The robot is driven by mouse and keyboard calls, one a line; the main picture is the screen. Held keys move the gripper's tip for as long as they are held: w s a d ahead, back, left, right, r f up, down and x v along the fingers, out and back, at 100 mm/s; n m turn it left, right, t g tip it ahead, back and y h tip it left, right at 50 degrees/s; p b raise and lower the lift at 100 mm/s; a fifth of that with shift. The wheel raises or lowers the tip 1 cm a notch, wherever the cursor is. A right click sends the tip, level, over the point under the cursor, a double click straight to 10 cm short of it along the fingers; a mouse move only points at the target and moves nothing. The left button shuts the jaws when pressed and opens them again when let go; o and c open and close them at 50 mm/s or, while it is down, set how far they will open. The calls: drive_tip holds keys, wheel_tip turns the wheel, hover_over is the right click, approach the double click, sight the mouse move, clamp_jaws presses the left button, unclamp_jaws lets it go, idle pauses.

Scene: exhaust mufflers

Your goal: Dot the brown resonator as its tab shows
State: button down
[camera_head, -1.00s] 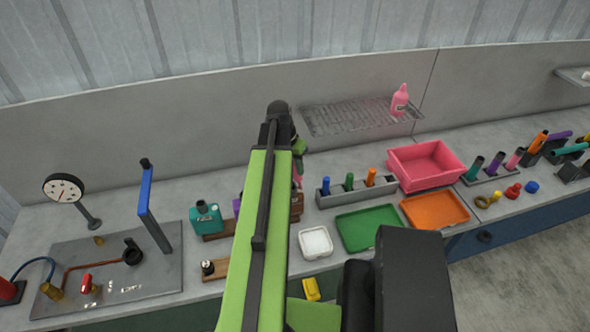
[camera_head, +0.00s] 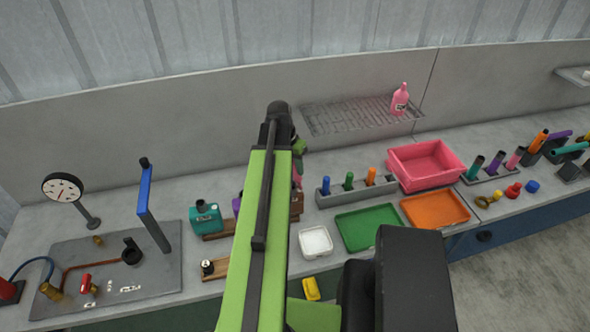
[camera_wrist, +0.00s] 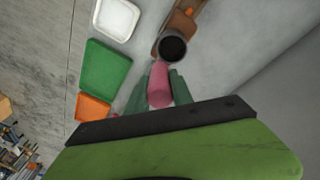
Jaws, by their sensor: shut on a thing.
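My gripper (camera_wrist: 160,90) is shut on a pink marker (camera_wrist: 159,84), which lies between its green fingers. In the head view my arm hides most of the gripper, and a bit of pink shows beside the arm. The brown resonator (camera_head: 297,205) stands behind my arm, mostly hidden. In the wrist view a dark round pipe mouth (camera_wrist: 173,47) is just ahead of the marker tip, with brown body behind it and a small orange patch (camera_wrist: 189,12). I cannot tell whether marker and resonator touch.
A grey rack (camera_head: 328,197) holds blue, green and orange markers. A teal resonator (camera_head: 206,219) and a partly hidden purple one (camera_head: 237,206) stand left of my arm. White (camera_head: 316,241), green (camera_head: 368,228) and orange (camera_head: 435,209) trays and a pink bin (camera_head: 426,163) lie right.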

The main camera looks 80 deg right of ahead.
drive_tip(key=shift+a+f+b, duration=0.1)
drive_tip(key=shift+f+b, duration=0.25)
idle(1.1)
wheel_tip(320, 180, up, 7)
drive_tip(key=p, duration=0.7)
drive_tip(key=shift+r, duration=0.1)
